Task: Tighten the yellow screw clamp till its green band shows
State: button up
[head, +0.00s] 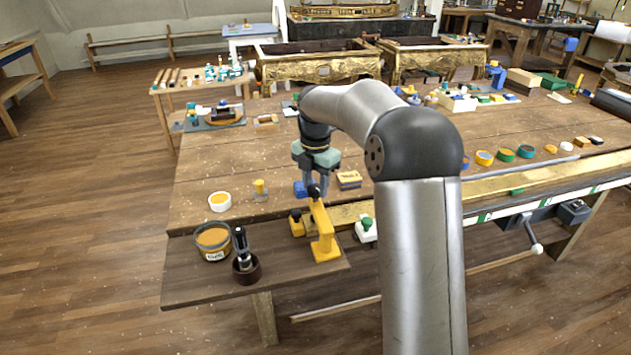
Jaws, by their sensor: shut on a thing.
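The yellow screw clamp (323,238) stands upright at the front edge of the wooden workbench, beside a gilt rail. A dark knob (315,192) shows at its top. My gripper (314,187) points down from above, and its fingers are shut on this knob. The fingers cover part of the knob and the screw below it. At this size I cannot make out any band on the screw.
A white clamp with a green knob (367,229) stands just right of the yellow clamp. A tin (213,242) and a dark cup holding a brush-like tool (246,270) stand to the left. Bare wood lies farther left.

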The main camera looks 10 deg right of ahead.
jog(key=m, duration=0.3)
jog(key=shift+r+m+p, duration=0.1)
jog(key=shift+m+p, duration=0.25)
jog(key=shift+m, duration=0.05)
jog(key=m, duration=0.4)
jog(key=shift+m, duration=0.3)
jog(key=m, duration=0.4)
jog(key=shift+w+r+p, duration=0.1)
jog(key=shift+p, duration=0.3)
jog(key=m, duration=0.8)
jog(key=shift+m, duration=0.3)
jog(key=m, duration=0.4)
jog(key=shift+m, duration=0.3)
jog(key=m, duration=0.3)
jog(key=shift+p, duration=0.35)
jog(key=shift+m, duration=2.1)
